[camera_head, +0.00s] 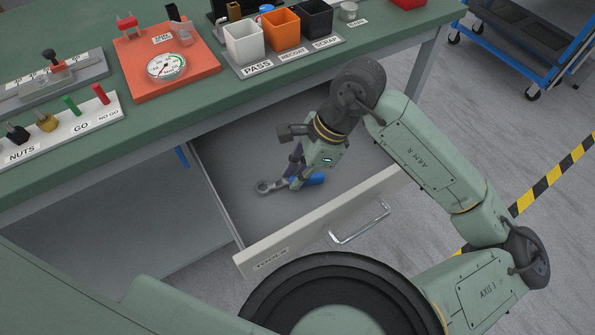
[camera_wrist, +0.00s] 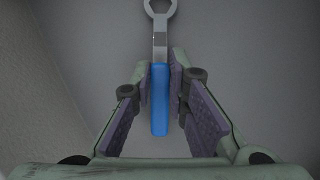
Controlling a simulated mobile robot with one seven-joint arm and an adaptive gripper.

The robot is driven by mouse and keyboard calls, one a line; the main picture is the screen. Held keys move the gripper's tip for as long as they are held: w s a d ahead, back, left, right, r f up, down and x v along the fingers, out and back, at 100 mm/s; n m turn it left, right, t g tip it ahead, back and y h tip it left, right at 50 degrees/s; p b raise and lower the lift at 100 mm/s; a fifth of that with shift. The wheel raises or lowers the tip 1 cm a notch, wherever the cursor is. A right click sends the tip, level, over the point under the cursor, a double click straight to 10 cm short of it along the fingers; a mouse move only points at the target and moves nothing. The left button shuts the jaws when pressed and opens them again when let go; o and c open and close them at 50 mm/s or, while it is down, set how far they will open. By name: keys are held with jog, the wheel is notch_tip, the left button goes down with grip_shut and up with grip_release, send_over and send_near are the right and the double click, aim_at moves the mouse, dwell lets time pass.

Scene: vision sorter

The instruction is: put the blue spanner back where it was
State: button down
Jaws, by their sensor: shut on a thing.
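The blue spanner (camera_wrist: 159,98) has a blue handle and a grey ring end, which points up in the wrist view. My gripper (camera_wrist: 160,82) has its purple pads on both sides of the handle near the shaft and is shut on it. In the head view the spanner (camera_head: 265,187) is within the open drawer (camera_head: 235,165) labelled TOOLS, with its ring end to the left. My gripper (camera_head: 297,172) reaches down into the drawer there and hides part of the handle. I cannot tell whether the spanner touches the drawer floor.
The drawer is pulled out below the green bench (camera_head: 190,105), with a handle (camera_head: 360,222) on its front. The rest of its floor looks empty. Bins, a dial gauge board (camera_head: 165,65) and a go/no-go block (camera_head: 75,128) stand on the bench. A blue cart (camera_head: 525,45) is at the upper right.

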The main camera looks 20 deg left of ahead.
jog(key=shift+f+b, duration=0.2)
jog(key=shift+b, duration=0.1)
jog(key=c, duration=1.6)
grip_release()
jog(key=shift+r, duration=0.1)
jog(key=shift+o, duration=0.2)
jog(key=shift+r+p, duration=0.3)
jog(key=shift+p, duration=0.15)
jog(key=b+v, duration=0.1)
jog(key=v, duration=1)
jog(key=shift+r, duration=0.35)
jog(key=shift+w+d, duration=0.1)
jog(key=shift+d, duration=0.05)
